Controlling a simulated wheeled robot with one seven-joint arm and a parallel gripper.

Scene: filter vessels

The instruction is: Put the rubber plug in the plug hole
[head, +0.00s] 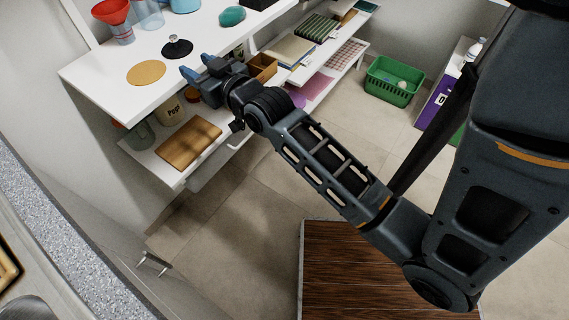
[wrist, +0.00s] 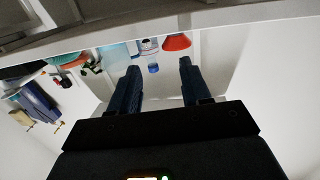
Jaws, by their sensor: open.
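The black rubber plug (head: 178,48), a round disc with a small knob on top, appears to stand on the upper white shelf in the head view. My gripper (head: 195,67) is open and empty at the front edge of that shelf, with its blue fingers pointing toward the plug and apart from it. In the wrist view the open fingers (wrist: 158,72) show nothing between their tips at close range. I cannot make out the plug for certain there. A metal sink edge (head: 22,309) shows at the bottom left of the head view; the plug hole is not visible.
An orange round mat (head: 146,73) lies left of the gripper on the upper shelf (head: 98,80). A red funnel (head: 110,11) and a teal object (head: 231,16) stand farther back. Below are a wooden board (head: 188,143) and jars. A green basket (head: 393,81) stands on the floor.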

